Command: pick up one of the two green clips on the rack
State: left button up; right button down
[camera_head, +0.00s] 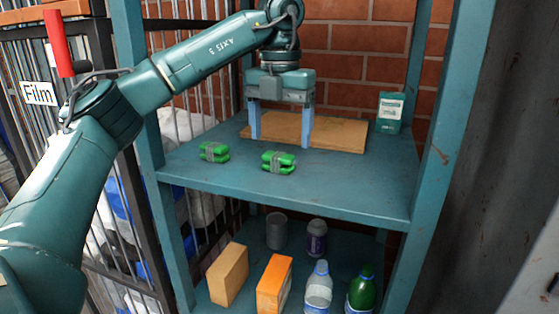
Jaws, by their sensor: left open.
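Two green clips lie on the upper shelf of the teal rack (350,190). One green clip (214,151) is at the left, and the other green clip (278,161) is to its right, nearer the shelf's front edge. Each has a grey band around its middle. My left gripper (280,142) points down with its two blue fingers apart, empty. In the picture it is above and behind the right clip, in front of a flat wooden board. Whether the fingertips touch the shelf or board, I cannot tell. My right gripper is not in view.
The wooden board (340,133) lies at the back of the shelf, with a teal box (390,112) beside it. Rack posts stand on both sides. The lower shelf holds an orange box (274,285), a tan block (228,275), bottles and a grey can (276,231). The shelf's front right is clear.

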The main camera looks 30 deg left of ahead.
aim_at(278, 170)
pick_arm(q)
jog(key=f, duration=0.5)
jog(key=shift+a, duration=0.2)
jog(key=c, duration=1.1)
jog(key=shift+o, duration=0.2)
